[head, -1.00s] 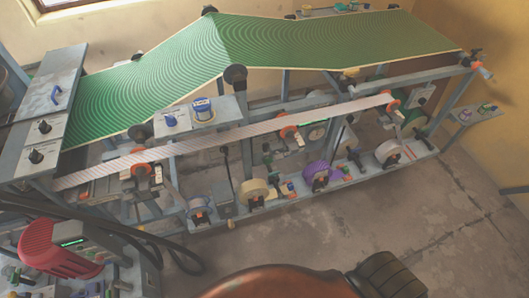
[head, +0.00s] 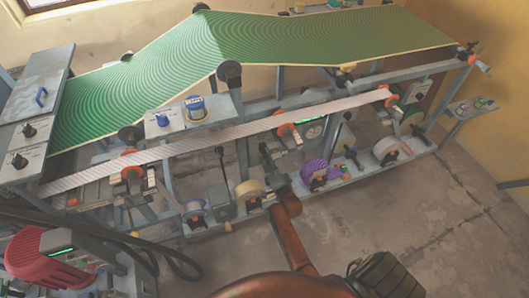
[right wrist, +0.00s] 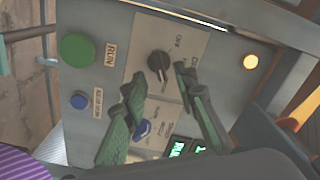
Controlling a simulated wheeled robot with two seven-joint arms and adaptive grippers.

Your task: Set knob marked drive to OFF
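A grey control panel (right wrist: 110,22) fills much of the right wrist view. It bears a black rotary knob (right wrist: 158,64) on a pale label plate, with a blue knob (right wrist: 142,129) below. The small lettering around the knobs is too blurred to read surely, so I cannot tell which is marked drive or its setting. My right gripper (right wrist: 158,78) is open, its two green-grey fingers apart with the tips near the black knob's lower side. Contact cannot be told. In the head view, my right gripper (head: 268,158) reaches the machine's front. My left gripper is not in view.
A green RUN button (right wrist: 77,50), a smaller blue button (right wrist: 79,101), an amber lamp (right wrist: 250,62) and a lit green display (right wrist: 180,148) surround the knobs. In the head view, a purple roll (head: 316,172) is close right of my gripper. The concrete floor in front is clear.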

